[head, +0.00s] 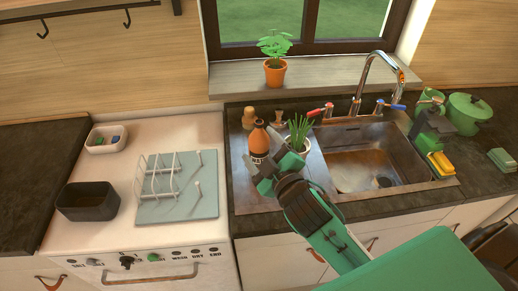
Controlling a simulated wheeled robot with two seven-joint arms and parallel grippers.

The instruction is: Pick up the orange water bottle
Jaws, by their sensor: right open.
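The orange water bottle (260,139) stands upright on the counter left of the sink, with a dark band of lettering low on its body. My right gripper (263,166), on a green and dark arm from the lower right, is open at the bottle's lower front. Its fingers overlap the bottle's base in the head view, so I cannot tell whether they touch it. The lowest part of the bottle is hidden by the gripper. My left gripper is not in view.
A potted plant (299,136) stands close to the bottle's right, with the sink (365,158) beyond. Small brown items (249,116) stand behind the bottle. A dish rack (172,184), a black bin (88,201) and a white tray (107,139) lie to the left.

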